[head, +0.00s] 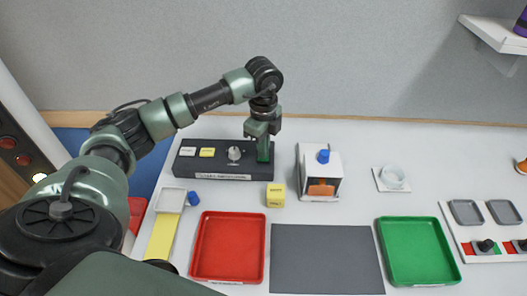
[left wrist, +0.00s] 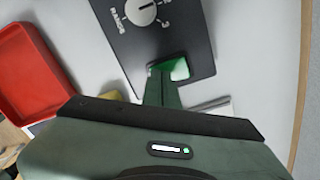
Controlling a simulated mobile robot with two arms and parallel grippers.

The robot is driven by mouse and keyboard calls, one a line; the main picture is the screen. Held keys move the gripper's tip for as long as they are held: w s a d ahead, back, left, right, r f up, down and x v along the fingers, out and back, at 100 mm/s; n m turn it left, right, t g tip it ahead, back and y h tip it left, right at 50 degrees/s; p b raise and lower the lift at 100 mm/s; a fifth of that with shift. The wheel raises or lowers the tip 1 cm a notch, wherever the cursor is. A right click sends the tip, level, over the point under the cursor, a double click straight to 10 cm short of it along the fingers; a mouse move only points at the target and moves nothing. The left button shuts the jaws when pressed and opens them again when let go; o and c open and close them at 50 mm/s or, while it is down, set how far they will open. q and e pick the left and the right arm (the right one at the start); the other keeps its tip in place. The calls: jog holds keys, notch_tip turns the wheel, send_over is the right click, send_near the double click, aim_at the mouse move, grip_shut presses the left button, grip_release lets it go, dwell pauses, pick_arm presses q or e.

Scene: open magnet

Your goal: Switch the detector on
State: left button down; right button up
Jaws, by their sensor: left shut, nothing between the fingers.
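The dark control box (head: 224,172) stands at the back left of the table with a label on its front. On its top are a white button (head: 188,152), a yellow button (head: 207,152) and a round knob (head: 234,154), which also shows in the left wrist view (left wrist: 140,11). My left gripper (head: 263,157) points down, shut and empty, over the right end of the box. In the left wrist view its fingertips (left wrist: 162,74) are at a green and white switch (left wrist: 180,70) and partly hide it. I cannot tell whether they touch it. My right gripper is not in view.
A yellow cube (head: 275,195) and a white device with a blue knob (head: 322,160) stand close to the box. A red tray (head: 203,275), a grey mat (head: 325,260) and a green tray (head: 455,270) lie in front. A switch panel (head: 470,237) is at the right.

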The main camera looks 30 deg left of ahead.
pick_arm(q)
notch_tip(320, 180, up, 7)
jog(key=p, duration=0.4)
jog(key=shift+f, duration=0.15)
dwell(0.5)
